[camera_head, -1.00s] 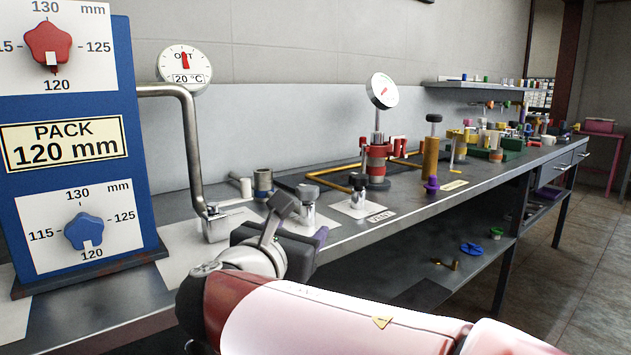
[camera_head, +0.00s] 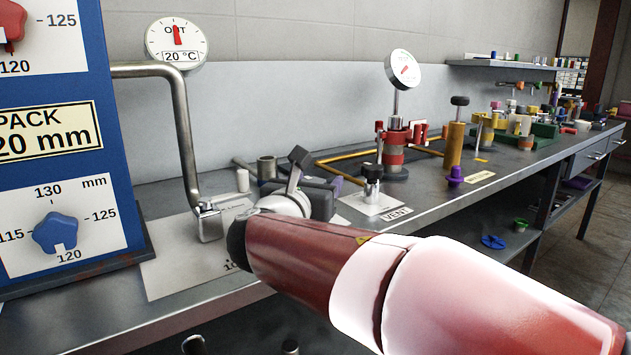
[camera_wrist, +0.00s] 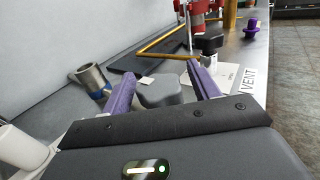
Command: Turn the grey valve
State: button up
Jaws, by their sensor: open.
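The grey valve's knob (camera_wrist: 165,93) shows in the wrist view as a blocky, rounded grey shape between my two purple fingers. Its stem and base are hidden there by my gripper's body. In the head view my gripper covers the valve. My gripper (camera_wrist: 160,72) is open, one finger on each side of the knob. I cannot tell whether either finger touches it. In the head view my gripper (camera_head: 326,188) is low over the bench, left of the VENT valve.
The black-knobbed VENT valve (camera_head: 373,172) stands close on the right, also in the wrist view (camera_wrist: 208,43). A metal cup (camera_wrist: 90,80) and white cylinder (camera_wrist: 15,145) are on the left. A bent metal pipe (camera_head: 186,130) and blue board (camera_head: 60,190) stand further left.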

jog(key=shift+w, duration=0.1)
jog(key=c, duration=1)
